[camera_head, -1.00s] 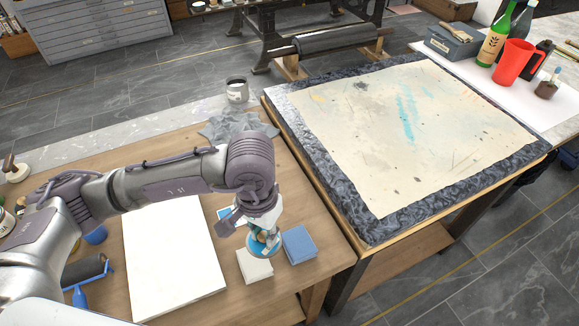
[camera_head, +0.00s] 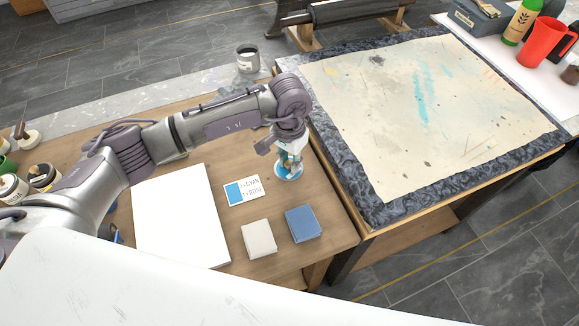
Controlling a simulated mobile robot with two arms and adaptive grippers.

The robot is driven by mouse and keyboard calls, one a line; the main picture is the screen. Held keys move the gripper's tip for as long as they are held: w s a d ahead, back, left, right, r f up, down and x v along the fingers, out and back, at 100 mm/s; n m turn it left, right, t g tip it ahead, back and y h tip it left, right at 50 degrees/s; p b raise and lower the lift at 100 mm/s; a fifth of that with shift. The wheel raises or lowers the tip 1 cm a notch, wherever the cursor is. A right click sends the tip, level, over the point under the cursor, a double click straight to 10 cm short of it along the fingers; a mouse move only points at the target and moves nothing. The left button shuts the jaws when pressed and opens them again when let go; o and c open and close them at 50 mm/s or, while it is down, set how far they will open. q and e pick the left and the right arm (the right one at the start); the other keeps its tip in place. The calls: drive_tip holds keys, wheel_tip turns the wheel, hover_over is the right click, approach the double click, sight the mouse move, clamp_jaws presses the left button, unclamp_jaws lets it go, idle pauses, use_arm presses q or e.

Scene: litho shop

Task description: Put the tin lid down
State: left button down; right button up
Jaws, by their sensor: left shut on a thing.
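My left gripper (camera_head: 289,162) is shut on the tin lid (camera_head: 289,175), a small round disc with a blue face. It holds the lid over the wooden table's right part, right of the card and beside the stone slab. I cannot tell whether the lid touches the table. The fingers hide part of the lid. An open tin (camera_head: 247,60), pale with a dark inside, stands at the table's back edge. My right gripper is not in view.
A white sheet (camera_head: 180,220), a cyan-and-white card (camera_head: 243,190), a pale block (camera_head: 259,238) and a blue block (camera_head: 303,223) lie on the wooden table (camera_head: 325,215). The stone slab (camera_head: 385,215) with stained paper stands right. Several jars (camera_head: 45,177) are at left.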

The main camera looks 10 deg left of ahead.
sight(289, 170)
use_arm(q)
wheel_tip(289, 170, down, 3)
drive_tip(key=shift+f+p, duration=0.15)
drive_tip(key=shift+p, duration=0.35)
drive_tip(key=shift+f, duration=0.25)
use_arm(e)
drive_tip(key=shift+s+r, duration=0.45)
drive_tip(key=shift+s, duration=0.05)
use_arm(q)
drive_tip(key=shift+f, duration=0.1)
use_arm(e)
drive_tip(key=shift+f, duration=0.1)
use_arm(q)
drive_tip(key=shift+f+b, duration=0.1)
drive_tip(key=shift+b, duration=0.2)
drive_tip(key=c, duration=1)
unclamp_jaws()
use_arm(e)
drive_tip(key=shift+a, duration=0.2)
